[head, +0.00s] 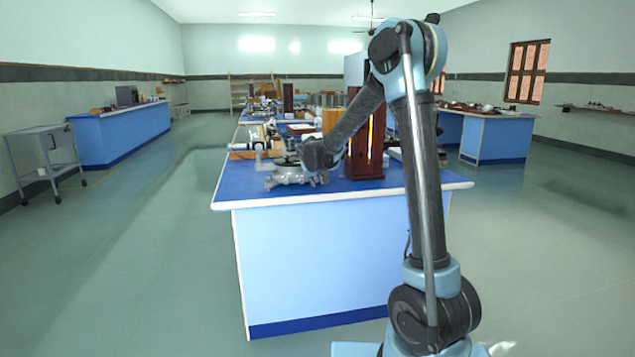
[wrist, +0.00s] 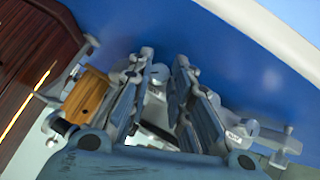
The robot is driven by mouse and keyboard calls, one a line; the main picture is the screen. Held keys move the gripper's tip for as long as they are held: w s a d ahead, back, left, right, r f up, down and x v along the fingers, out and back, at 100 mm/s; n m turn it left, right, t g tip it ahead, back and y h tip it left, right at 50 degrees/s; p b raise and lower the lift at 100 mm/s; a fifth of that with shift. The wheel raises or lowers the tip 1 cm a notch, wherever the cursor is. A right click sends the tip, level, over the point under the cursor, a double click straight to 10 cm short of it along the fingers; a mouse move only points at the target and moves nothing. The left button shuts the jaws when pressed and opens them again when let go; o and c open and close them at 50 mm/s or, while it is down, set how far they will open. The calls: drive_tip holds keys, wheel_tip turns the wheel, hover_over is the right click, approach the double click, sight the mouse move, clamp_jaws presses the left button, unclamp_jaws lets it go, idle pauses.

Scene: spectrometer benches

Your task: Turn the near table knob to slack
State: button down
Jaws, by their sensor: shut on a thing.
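The grey metal spectrometer (head: 284,177) stands at the near left part of the blue bench top. My gripper (wrist: 164,62) is over it, with its two fingers pointing down at its metal parts in the wrist view. The fingers are closed around a small grey metal piece (wrist: 158,74), which appears to be the near table knob. Most of it is hidden between the fingers, so its turn cannot be read. In the head view my wrist reaches in from the right and the fingertips are hard to tell from the spectrometer.
A dark wooden lamp housing (head: 366,150) with a glowing slit stands right of the spectrometer, close to my arm. The blue bench top (head: 420,183) is bare at its front right.

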drive_tip(key=n+h, duration=0.1)
drive_tip(key=t+h, duration=0.1)
drive_tip(key=a+n+t+h, duration=0.1)
drive_tip(key=shift+s+f+n+h, duration=0.1)
drive_tip(key=shift+f+n+h, duration=0.2)
drive_tip(key=n+t+h, duration=0.2)
drive_tip(key=h, duration=0.1)
drive_tip(key=shift+s+a+f+n, duration=0.1)
drive_tip(key=shift+f+n, duration=0.3)
drive_tip(key=shift+t, duration=0.3)
drive_tip(key=c, duration=1.5)
unclamp_jaws()
drive_tip(key=shift+o, duration=0.2)
drive_tip(key=shift+v, duration=3.9)
drive_tip(key=shift+a, duration=0.1)
